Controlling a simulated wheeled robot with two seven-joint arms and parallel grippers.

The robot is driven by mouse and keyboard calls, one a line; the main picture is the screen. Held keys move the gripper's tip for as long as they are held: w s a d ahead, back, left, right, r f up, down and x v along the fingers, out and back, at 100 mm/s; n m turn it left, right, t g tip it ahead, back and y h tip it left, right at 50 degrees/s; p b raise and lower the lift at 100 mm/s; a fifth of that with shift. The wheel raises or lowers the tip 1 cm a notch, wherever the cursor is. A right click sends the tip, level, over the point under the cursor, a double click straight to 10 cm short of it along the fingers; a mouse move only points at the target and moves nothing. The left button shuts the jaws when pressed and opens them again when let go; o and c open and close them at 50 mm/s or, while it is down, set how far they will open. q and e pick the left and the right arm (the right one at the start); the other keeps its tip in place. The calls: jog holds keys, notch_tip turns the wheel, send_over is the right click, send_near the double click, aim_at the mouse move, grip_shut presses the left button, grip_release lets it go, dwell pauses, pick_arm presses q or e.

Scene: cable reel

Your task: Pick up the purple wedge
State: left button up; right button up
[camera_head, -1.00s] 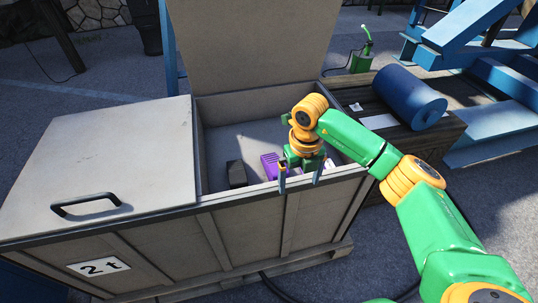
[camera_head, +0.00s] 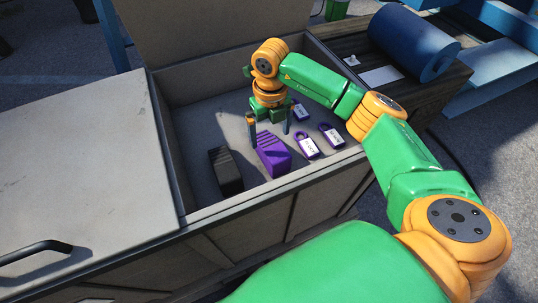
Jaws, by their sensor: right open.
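The purple wedge (camera_head: 273,156) lies on the floor of the open compartment of the crate (camera_head: 240,213), near its front wall. It has a ribbed, stepped top. My right gripper (camera_head: 268,134) is open and points down, with one finger on each side of the wedge's far end as seen in the picture. I cannot tell how high the fingertips are above the floor or whether they touch the wedge. My left gripper is out of view.
A black wedge (camera_head: 226,171) lies left of the purple one. Purple padlocks with white labels (camera_head: 307,146) lie to the right. A closed lid (camera_head: 80,170) with a handle covers the crate's left part. A blue roll (camera_head: 414,42) rests on a wooden surface (camera_head: 440,76) beyond.

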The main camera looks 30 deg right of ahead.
aim_at(271, 144)
notch_tip(271, 144, down, 2)
jog(key=shift+w+f+b, duration=0.1)
jog(key=shift+f+b, duration=0.05)
jog(key=shift+b, duration=0.4)
jog(key=f, duration=0.4)
jog(key=f+b, duration=0.1)
jog(key=f, duration=0.1)
jog(key=shift+w+d+f, duration=0.15)
jog(key=shift+d+f, duration=0.05)
jog(key=shift+d, duration=0.05)
jog(key=shift+f, duration=0.2)
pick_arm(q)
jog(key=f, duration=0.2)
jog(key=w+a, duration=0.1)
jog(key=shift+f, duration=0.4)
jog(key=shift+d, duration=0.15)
pick_arm(e)
grip_shut()
